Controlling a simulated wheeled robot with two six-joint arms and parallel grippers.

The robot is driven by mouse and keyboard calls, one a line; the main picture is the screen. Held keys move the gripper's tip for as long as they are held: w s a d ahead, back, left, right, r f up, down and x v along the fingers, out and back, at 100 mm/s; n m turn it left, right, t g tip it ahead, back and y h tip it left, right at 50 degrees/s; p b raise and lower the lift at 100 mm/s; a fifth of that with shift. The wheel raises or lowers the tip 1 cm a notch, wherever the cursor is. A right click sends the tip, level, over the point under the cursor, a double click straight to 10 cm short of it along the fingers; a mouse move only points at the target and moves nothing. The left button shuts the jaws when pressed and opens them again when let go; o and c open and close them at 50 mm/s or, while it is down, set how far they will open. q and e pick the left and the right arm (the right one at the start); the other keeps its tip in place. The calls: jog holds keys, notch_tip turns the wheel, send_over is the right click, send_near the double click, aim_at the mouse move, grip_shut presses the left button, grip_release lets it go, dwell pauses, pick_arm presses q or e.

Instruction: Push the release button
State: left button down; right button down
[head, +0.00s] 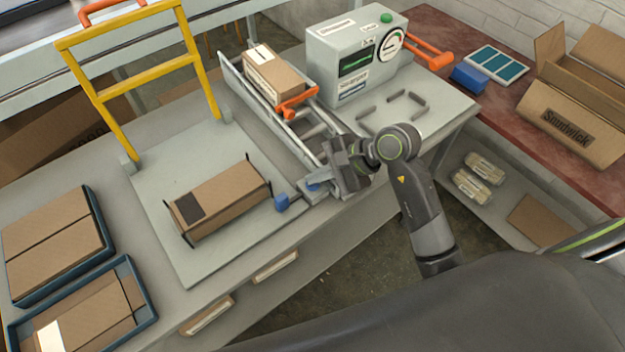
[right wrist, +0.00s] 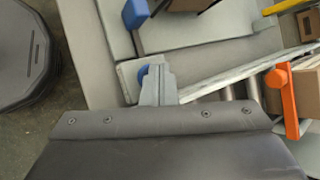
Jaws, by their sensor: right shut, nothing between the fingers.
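My right gripper (head: 328,181) reaches in over the front end of the roller track (head: 300,130), its fingers shut and empty. A small round blue button (head: 313,187) sits at this end, right at the fingertips. In the right wrist view the blue button (right wrist: 142,74) shows just beside the shut fingertips (right wrist: 157,84), partly covered by them. I cannot tell whether they touch it. A second blue piece (head: 282,203) is on the edge of the grey plate, beside a carton (head: 220,200) with a dark label. My left gripper is not in view.
An orange lever (head: 298,101) and a carton (head: 272,76) are on the track. A grey machine (head: 350,55) with a green top button (head: 386,17) stands behind. A yellow frame (head: 97,100) rises at left. Trays (head: 103,235) with cartons are at lower left.

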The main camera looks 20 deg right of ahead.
jog(key=shift+r+p, duration=0.35)
jog(key=shift+r, duration=0.55)
jog(key=shift+r, duration=0.1)
jog(key=shift+r+p, duration=1.35)
jog(key=shift+r, duration=1.1)
